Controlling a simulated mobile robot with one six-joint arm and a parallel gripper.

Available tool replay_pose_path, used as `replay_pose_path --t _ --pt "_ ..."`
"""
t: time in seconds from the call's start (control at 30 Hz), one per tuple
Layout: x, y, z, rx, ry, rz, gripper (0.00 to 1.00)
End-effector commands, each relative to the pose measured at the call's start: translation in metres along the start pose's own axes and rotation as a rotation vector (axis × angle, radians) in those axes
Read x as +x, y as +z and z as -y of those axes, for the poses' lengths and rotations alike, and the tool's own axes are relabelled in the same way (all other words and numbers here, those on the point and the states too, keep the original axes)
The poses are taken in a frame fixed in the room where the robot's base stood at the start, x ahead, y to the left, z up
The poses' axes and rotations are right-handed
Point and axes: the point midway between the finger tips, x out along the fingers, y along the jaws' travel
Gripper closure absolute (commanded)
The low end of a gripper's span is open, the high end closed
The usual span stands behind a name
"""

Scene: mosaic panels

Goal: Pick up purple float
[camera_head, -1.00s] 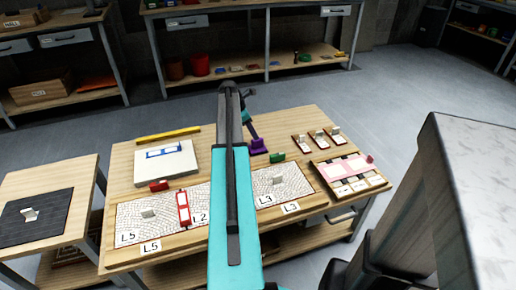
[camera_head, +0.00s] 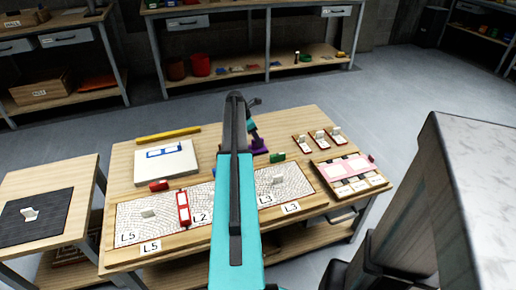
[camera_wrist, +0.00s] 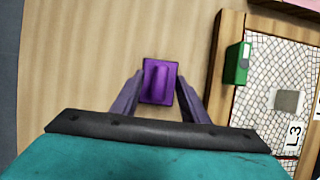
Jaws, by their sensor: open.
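The purple float (camera_wrist: 158,93) is a small block with a raised grip on top, in the middle of the wrist view. It stands on the bare wood of the table. My gripper (camera_wrist: 159,80) is open, with one finger along each side of the float. I cannot tell whether the fingers touch it. In the head view the float (camera_head: 261,150) shows in part at the table's centre, behind my teal arm. My gripper (camera_head: 254,137) is just above it there, small and partly hidden.
A green block (camera_wrist: 238,62) lies right of the float, by the framed mosaic panel (camera_wrist: 265,85). A white board (camera_head: 180,170) and yellow bar (camera_head: 168,135) lie left. Three small sample boards (camera_head: 319,138) and a pink-and-white tray (camera_head: 340,184) lie right. Bare wood surrounds the float.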

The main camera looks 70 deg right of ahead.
Motion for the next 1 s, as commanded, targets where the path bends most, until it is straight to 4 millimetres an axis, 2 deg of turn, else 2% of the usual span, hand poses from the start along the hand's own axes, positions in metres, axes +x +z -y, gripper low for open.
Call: replay_pose_path --t 0.17,0.7,0.93,1.0 --pt "0.0113 0.0001 0.0002 0.000 -0.001 0.000 0.59" --pt "0.0120 0.0014 0.0005 0.001 -0.001 0.000 0.59" --pt "0.0119 0.0013 0.0005 0.001 -0.001 0.000 0.98" --pt "0.0119 0.0013 0.0006 0.001 -0.001 0.000 1.00"
